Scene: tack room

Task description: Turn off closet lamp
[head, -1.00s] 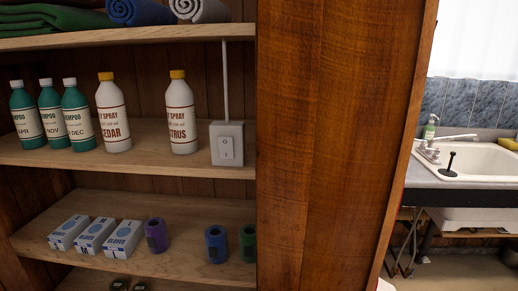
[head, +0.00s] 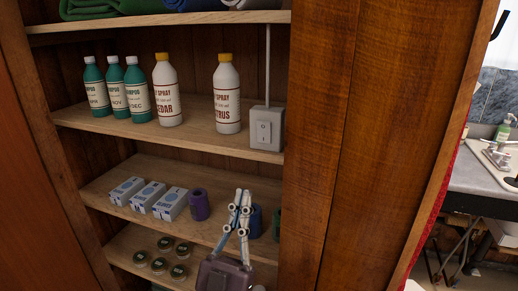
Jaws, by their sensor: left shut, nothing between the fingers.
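A grey switch box (head: 266,128) with a white rocker switch (head: 264,132) sits at the right end of the upper shelf, against the closet's side panel. A pale conduit (head: 268,65) runs up from it. No lamp itself shows. My left gripper (head: 242,196) is in front of the lower shelf, below and a little left of the switch box, pointing up. Its fingers are together and empty, apart from the switch. It partly hides a blue roll (head: 256,222) behind it. My right gripper is not in view.
White spray bottles (head: 227,100) and green shampoo bottles (head: 138,93) stand left of the switch. Glove boxes (head: 148,197) and a purple roll (head: 199,204) are on the lower shelf, round tins (head: 160,265) below. A wooden side panel (head: 350,140) bounds the right.

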